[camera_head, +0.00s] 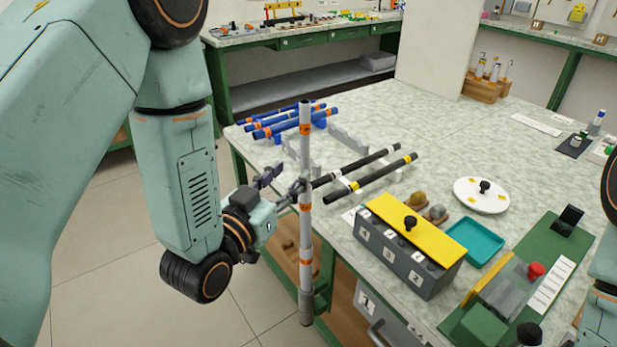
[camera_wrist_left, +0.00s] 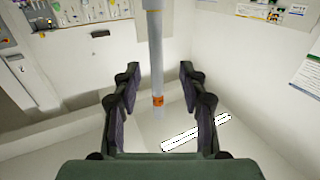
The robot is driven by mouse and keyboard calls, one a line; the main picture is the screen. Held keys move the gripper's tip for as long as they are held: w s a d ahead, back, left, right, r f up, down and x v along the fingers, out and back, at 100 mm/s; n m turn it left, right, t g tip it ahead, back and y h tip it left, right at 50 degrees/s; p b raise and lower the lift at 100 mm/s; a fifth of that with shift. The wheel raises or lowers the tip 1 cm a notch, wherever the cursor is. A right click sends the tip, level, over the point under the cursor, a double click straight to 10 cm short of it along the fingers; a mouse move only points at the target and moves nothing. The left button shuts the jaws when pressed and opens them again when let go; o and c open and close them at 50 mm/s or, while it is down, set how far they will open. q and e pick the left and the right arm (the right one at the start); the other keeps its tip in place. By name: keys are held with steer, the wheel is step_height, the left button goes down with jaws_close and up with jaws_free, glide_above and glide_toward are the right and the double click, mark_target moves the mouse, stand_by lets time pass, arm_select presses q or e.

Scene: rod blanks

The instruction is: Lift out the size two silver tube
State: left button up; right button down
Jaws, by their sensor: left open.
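A long silver-grey tube (camera_head: 306,235) with orange bands stands upright at the table's front edge in the head view. Its lower end meets a darker grey collar (camera_head: 306,306) below the table top; what holds it there is unclear. My left gripper (camera_head: 284,190) is beside the tube's middle, coming from the left. In the left wrist view the tube (camera_wrist_left: 154,50) runs down from the top, in line with the gap between the open fingers (camera_wrist_left: 158,95). No size mark on the tube is readable. My right gripper is out of view.
Blue rods (camera_head: 290,122) and black rods (camera_head: 370,178) lie on supports behind the tube. A grey box with a yellow lid (camera_head: 415,225), a teal tray (camera_head: 475,241) and a green board (camera_head: 565,243) are at the right. The back of the table is mostly clear.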

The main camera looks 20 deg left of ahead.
mark_target(302, 163)
arm_select(q)
steer(key=x, duration=0.2)
steer(key=d+x, duration=0.1)
steer(key=x, duration=0.2)
steer(key=shift+s+r, duration=0.1)
steer(key=shift+r, duration=0.15)
steer(key=shift+w, duration=0.35)
steer(key=shift+w+a+f, duration=0.15)
steer(key=shift+w+a, duration=0.05)
steer(key=shift+a, duration=0.1)
steer(key=shift+s+d, duration=0.1)
steer(key=shift+d, duration=0.15)
steer(key=c, duration=0.5)
steer(key=shift+a, duration=0.15)
jaws_close()
